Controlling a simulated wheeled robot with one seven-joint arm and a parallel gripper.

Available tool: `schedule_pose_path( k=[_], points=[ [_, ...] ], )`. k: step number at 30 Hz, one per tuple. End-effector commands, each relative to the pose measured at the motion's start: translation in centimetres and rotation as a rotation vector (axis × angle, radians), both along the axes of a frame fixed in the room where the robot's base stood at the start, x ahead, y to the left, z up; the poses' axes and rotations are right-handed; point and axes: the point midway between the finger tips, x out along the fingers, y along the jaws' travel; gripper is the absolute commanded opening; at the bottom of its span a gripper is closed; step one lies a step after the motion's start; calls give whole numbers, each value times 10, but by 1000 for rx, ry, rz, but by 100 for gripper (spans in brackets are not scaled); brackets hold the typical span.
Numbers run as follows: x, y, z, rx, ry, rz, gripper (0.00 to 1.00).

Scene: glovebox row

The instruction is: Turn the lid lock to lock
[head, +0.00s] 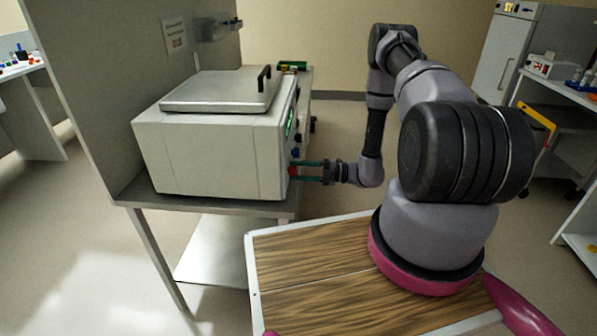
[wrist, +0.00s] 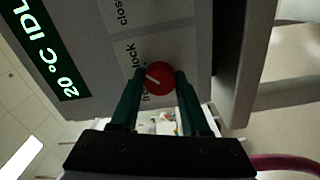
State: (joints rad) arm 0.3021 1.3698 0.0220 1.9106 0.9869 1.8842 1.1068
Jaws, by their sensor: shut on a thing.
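The lid lock is a round red knob (wrist: 158,78) with a white pointer line on the front panel of a white box-shaped machine (head: 210,150). Lettering "lock" shows beside it in the wrist view, with other letters partly hidden by a finger. My gripper (wrist: 157,80) has its two green fingers on either side of the knob, shut on it. In the head view my gripper (head: 296,170) reaches the machine's right-hand face from the right. The lid (head: 218,90) with a black handle (head: 264,78) lies flat on top, looking closed.
A green display (wrist: 42,50) reading "20 °C IDL" is on the same panel. A blue knob (head: 295,152) sits just above the red one. The machine stands on a grey bench (head: 160,200) against a grey partition (head: 100,90). Open floor lies behind my arm.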

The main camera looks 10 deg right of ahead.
Motion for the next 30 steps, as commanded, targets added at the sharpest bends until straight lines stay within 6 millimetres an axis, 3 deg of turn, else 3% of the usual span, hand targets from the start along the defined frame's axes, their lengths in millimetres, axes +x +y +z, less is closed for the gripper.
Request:
schedule_pose_path(
  k=[2, 3, 5, 17, 30],
  points=[
    [0, -1, -1, -1, 2, -3, 0],
    [0, -2, -1, -1, 2, -3, 57],
    [0, -1, -1, -1, 2, -3, 76],
    [-2, -7, 0, -1, 0, -3, 76],
    [-26, -84, -1, -1, -1, -6, 76]
  ],
)
